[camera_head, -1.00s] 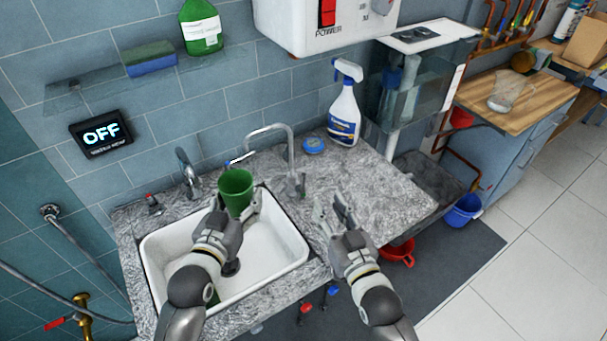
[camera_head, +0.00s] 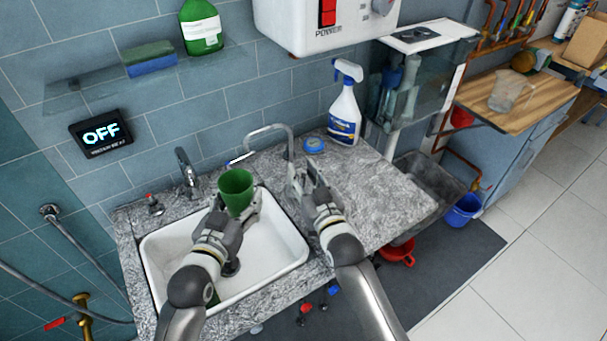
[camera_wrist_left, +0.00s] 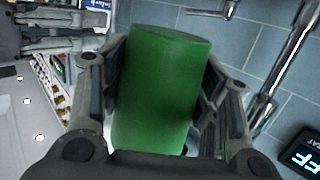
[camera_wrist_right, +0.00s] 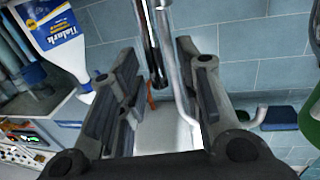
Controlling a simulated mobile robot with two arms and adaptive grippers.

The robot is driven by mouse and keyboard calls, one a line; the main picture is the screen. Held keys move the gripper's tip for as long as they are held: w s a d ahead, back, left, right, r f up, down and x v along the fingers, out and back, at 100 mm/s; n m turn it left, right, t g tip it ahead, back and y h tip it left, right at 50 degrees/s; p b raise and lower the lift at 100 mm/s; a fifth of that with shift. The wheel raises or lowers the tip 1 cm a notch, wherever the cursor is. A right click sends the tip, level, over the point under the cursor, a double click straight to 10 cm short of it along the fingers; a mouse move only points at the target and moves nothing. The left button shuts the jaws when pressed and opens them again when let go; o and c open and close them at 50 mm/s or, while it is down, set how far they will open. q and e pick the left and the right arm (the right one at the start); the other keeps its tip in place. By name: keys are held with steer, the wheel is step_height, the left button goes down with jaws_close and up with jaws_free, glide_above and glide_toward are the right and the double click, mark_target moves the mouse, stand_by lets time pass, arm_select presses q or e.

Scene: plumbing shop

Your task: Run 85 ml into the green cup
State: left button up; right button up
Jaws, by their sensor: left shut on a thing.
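The green cup (camera_head: 236,188) is upright over the white sink (camera_head: 165,255). My left gripper (camera_head: 236,208) is shut on it, and it fills the middle of the left wrist view (camera_wrist_left: 158,90). The chrome tap (camera_head: 290,150) with a tall bent spout stands behind the sink's right side; the spout reaches left toward the cup. My right gripper (camera_head: 308,182) is open beside the tap's lower body. In the right wrist view the tap's pipe (camera_wrist_right: 165,60) shows between the spread fingers (camera_wrist_right: 155,95). I cannot tell whether they touch it. The cup's inside is too dark to judge.
A second tap (camera_head: 187,170) stands left of the spout. A blue disc (camera_head: 313,145) and a spray bottle (camera_head: 344,112) are behind my right gripper. A wall display (camera_head: 101,132) reads OFF. A white heater box (camera_head: 325,25) hangs above. The counter's right part is clear.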

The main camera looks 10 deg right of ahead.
jaws_close()
stand_by(0.3)
steer(key=shift+w+d, duration=0.1)
steer(key=shift+w+d+f+m+g+y, duration=0.15)
steer(key=shift+w+d+f+m+g, duration=0.55)
steer(key=shift+m, duration=0.95)
steer(key=shift+w+d+f+m+t+y, duration=0.15)
steer(key=shift+d+f+m, duration=0.2)
steer(key=shift+d+m, duration=1)
steer(key=shift+w+d+f+m+g+y, duration=0.1)
steer(key=shift+w+d+f+m+g, duration=0.4)
steer(key=shift+m, duration=1.5)
steer(key=shift+s+f, duration=0.1)
jaws_free()
